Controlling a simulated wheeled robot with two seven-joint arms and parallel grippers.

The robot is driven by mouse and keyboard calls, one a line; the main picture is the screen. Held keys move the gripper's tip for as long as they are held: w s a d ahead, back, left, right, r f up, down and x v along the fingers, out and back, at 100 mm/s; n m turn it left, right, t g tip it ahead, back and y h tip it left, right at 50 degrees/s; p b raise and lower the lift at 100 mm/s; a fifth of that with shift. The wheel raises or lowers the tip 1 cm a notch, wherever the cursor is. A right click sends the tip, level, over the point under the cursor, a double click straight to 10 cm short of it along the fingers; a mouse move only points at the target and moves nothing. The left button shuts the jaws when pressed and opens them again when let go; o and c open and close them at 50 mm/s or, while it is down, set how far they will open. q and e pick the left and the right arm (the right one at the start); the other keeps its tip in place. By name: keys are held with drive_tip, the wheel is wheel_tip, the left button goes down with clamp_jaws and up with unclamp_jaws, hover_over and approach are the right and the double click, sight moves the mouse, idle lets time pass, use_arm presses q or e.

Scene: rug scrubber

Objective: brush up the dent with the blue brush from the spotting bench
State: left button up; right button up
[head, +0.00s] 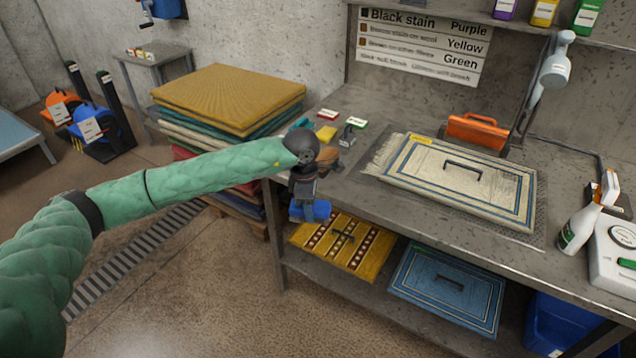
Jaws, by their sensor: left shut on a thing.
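My left gripper (302,188) points down at the left end of the spotting bench (372,208). It is shut on the blue brush (312,211), which hangs in front of the bench's left front corner, clear of the rug. The gripper partly hides the brush. A cream rug with a blue border (408,182) lies on the bench to the right, with a dark handle on top and a yellow tag at its back left. I cannot make out the dent. My right gripper is not in view.
Small coloured blocks (326,133) and a brown object (328,160) lie near the gripper. An orange tool (477,131) stands behind the rug. A lamp (554,72), a spray bottle (580,228) and a white device (612,250) are right. Stacked rugs (228,97) stand left.

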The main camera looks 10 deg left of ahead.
use_arm(q)
drive_tip(key=s+a+f+m, duration=0.2)
drive_tip(key=s+f+m, duration=0.4)
drive_tip(key=f+m, duration=0.2)
drive_tip(key=s+a+f+m+g+y, duration=0.1)
drive_tip(key=s+a+f+m, duration=0.2)
drive_tip(key=s+f+m, duration=0.4)
wheel_tip(320, 180, down, 3)
drive_tip(key=m, duration=0.4)
drive_tip(key=shift+s+r+g, duration=0.2)
drive_tip(key=shift+s+g, duration=0.1)
